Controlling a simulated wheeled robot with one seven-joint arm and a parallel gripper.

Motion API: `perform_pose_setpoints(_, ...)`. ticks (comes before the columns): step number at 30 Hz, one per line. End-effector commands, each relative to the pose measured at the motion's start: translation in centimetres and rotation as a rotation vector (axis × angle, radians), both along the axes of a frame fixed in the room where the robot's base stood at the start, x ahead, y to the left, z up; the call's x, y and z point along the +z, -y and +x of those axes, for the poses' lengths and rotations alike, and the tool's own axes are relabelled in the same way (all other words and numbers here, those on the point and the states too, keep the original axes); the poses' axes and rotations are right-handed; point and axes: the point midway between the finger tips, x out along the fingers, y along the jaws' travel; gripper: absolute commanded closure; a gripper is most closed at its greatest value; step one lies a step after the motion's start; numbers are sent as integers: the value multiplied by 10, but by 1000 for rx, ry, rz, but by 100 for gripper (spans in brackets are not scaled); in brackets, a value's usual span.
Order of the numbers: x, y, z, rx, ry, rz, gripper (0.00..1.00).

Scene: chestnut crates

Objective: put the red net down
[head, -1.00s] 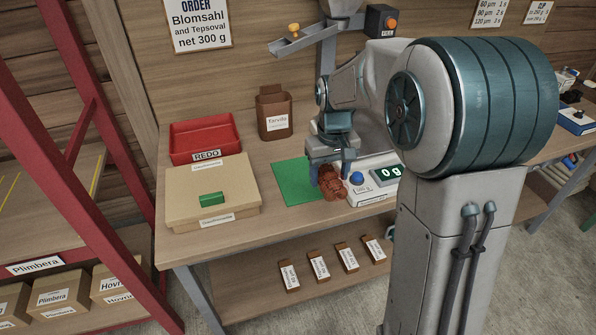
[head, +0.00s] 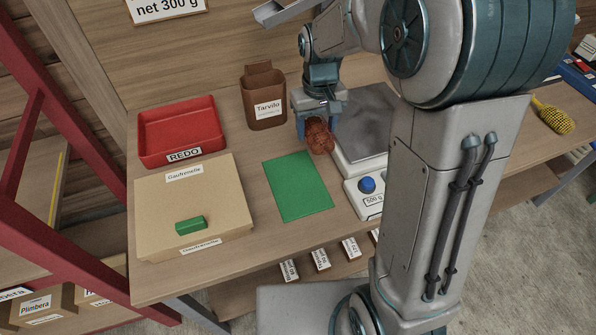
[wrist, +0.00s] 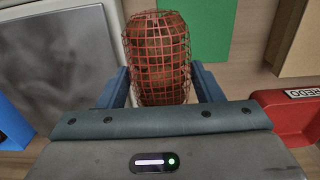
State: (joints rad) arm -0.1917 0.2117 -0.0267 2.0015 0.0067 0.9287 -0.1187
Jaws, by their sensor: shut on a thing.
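My gripper (head: 318,128) is shut on the red net (head: 320,138), a small mesh bag of brown contents. The wrist view shows the net (wrist: 158,60) between the two blue fingers, its rounded end sticking out past them. In the head view the net shows at the left edge of the scale (head: 350,172), behind the green mat (head: 298,187). The mat lies flat and bare in front of it. I cannot tell whether the net touches the table or hangs just above it.
A brown Tarvilo container (head: 265,97) stands left of my gripper. A red REDO tray (head: 182,130) and a flat cardboard box (head: 160,205) with a green block (head: 190,225) on it lie farther left. A yellow net (head: 553,117) lies far right.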

Motion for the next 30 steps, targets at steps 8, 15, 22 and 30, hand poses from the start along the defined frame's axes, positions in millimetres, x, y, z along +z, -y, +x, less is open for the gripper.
perform_pose_setpoints(8,-36,-32,-56,5,-3,-1,73)
perform_pose_setpoints(15,-52,-44,-75,1,0,0,73)
perform_pose_setpoints(22,-80,-44,-77,0,-4,-1,73)
perform_pose_setpoints(30,-93,-44,-76,0,1,0,73)
